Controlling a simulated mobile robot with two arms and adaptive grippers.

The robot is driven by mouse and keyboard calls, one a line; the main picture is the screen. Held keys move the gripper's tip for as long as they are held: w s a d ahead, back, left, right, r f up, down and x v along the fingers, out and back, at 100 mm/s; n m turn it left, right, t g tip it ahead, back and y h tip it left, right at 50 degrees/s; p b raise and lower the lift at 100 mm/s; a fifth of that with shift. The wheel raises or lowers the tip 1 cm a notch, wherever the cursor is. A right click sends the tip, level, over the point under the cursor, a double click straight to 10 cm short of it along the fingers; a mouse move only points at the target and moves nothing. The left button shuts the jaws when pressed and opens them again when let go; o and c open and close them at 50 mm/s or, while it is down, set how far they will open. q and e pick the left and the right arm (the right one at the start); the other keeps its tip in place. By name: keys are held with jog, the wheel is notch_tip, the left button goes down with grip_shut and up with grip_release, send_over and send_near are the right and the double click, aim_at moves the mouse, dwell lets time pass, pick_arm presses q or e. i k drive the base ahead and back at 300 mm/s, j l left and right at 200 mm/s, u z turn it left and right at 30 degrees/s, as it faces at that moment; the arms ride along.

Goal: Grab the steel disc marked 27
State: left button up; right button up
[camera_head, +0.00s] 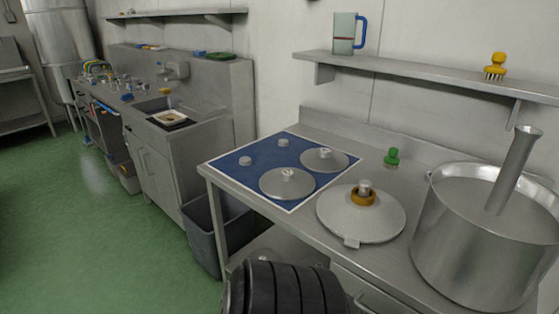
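Two steel discs with raised centre knobs lie flat on a blue mat with a white border (243,173) on the steel bench. The nearer disc (272,188) is at the mat's front right, and the farther disc (319,165) is at its back right. A larger round steel lid-like disc (378,222) with an orange-brown ring around its knob lies on the bench right of the mat. Markings are too small to read, so I cannot tell which is 27. Neither of my grippers is in view.
Two small grey knobbed pieces (245,161) (283,142) are on the mat's left part. A green knob-shaped piece (391,157) stands behind the large disc. A big steel pot (470,250) takes the bench's right end. A grey bin (205,240) and a black ribbed object (285,290) are below.

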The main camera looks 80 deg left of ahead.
aim_at(282, 184)
jog(key=u, duration=2.7)
jog(key=i+j+z, duration=0.1)
jog(key=z, duration=0.3)
jog(key=i+j+z, duration=0.1)
jog(key=j+z, duration=0.35)
jog(key=l, duration=0.15)
